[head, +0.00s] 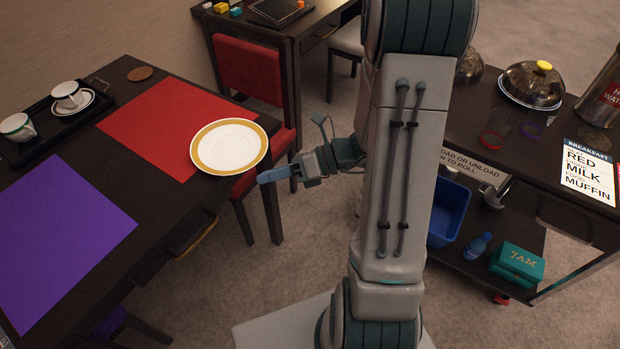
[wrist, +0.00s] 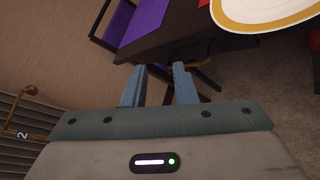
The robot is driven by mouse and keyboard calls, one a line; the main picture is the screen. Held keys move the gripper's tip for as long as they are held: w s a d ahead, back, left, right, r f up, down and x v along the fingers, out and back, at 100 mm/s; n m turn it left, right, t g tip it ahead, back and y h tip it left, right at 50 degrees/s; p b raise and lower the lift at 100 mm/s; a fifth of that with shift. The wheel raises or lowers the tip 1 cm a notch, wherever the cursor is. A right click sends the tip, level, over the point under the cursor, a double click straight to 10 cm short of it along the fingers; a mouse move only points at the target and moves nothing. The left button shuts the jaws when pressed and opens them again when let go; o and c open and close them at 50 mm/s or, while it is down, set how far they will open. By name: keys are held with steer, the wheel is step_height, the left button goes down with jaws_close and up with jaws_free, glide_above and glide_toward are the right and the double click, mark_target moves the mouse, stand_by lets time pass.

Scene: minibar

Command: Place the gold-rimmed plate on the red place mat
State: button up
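The white gold-rimmed plate (head: 229,146) lies partly over the right edge of the red place mat (head: 150,122). Its right side reaches past the mat and appears to overhang the table edge. The plate also shows at the top right of the wrist view (wrist: 262,10). My gripper (head: 266,177) is just beyond the table edge, beside the plate's lower right rim and apart from it. In the wrist view its two blue fingers (wrist: 158,78) stand apart with nothing between them.
A purple mat (head: 62,238) lies nearer on the dark table, with a black tray (head: 40,118) of cups at the left. A red chair (head: 250,70) stands behind the plate. At right is a cart (head: 550,225) with cloches, a menu card and a blue bin (head: 448,212).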

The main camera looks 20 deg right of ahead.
steer(key=s+r+n+g+h, duration=0.1)
steer(key=s+n+g+h, duration=0.3)
steer(key=n, duration=0.5)
steer(key=s+r+n+g+h, duration=0.1)
steer(key=s+r+n+h, duration=0.1)
steer(key=s+n+h, duration=0.35)
steer(key=s+d+r+n+t+h, duration=0.1)
steer(key=d+r+n+t+h, duration=0.2)
steer(key=n, duration=1.2)
steer(key=shift+d+r+t+h, duration=0.4)
steer(key=shift+d+r+h, duration=0.4)
steer(key=shift+h, duration=0.15)
